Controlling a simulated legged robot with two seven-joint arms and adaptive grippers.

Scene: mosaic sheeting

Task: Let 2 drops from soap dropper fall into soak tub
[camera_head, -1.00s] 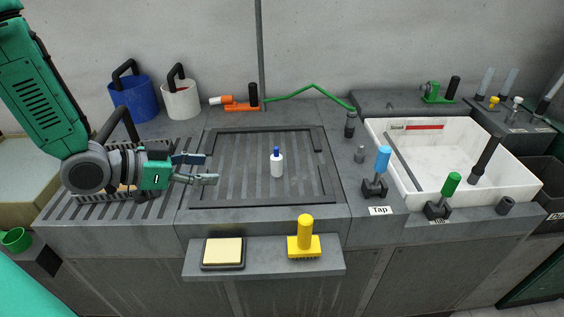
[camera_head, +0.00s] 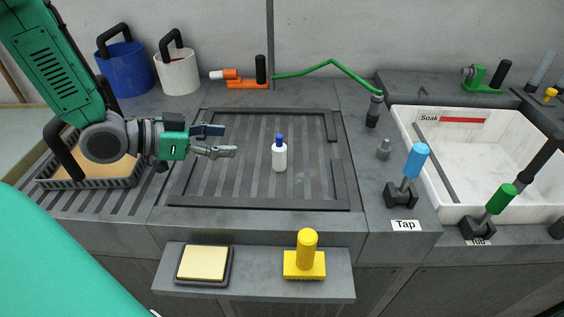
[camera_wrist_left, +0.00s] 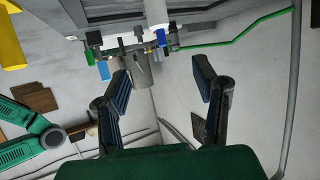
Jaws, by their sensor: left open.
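The soap dropper (camera_head: 279,158) is a small white bottle with a blue cap, standing upright on the dark slatted panel (camera_head: 318,207). My left gripper (camera_head: 222,141) is open and empty, left of the bottle with its fingers pointing toward it and a gap between. In the left wrist view both fingers (camera_wrist_left: 163,78) are spread with nothing between them; a white cylinder at the top edge may be the bottle, but I cannot be sure. The soak tub (camera_head: 485,168) is a white basin at the right, labelled "Soak". My right gripper is not in view.
A blue tap lever (camera_head: 415,160) and a green lever (camera_head: 500,199) stand before the tub. A yellow brush (camera_head: 305,264) and a sponge tray (camera_head: 229,279) are on the front ledge. Blue (camera_head: 126,70) and white (camera_head: 177,73) buckets stand behind. The panel around the bottle is clear.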

